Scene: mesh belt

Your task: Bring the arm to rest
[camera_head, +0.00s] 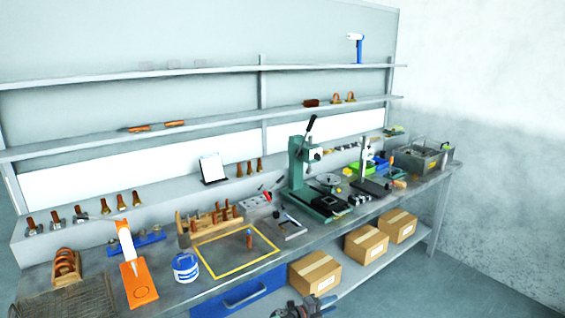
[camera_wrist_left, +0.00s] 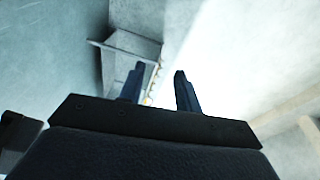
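My left gripper (camera_head: 312,306) shows at the bottom edge of the head view, dark and partly cut off, in front of the bench and apart from the things on it. In the left wrist view its two dark fingers (camera_wrist_left: 159,86) stand apart with nothing between them. My right gripper is in neither view. A dark mesh belt (camera_head: 78,300) lies at the bench's left front, partly cut off by the frame.
The grey bench (camera_head: 205,285) holds an orange board (camera_head: 139,286), a blue-white tub (camera_head: 186,267), a yellow outlined square (camera_head: 228,273) with a small brown piece, and a green press (camera_head: 299,175). Cardboard boxes (camera_head: 315,272) and a blue drawer (camera_head: 245,295) are below. Floor at right is clear.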

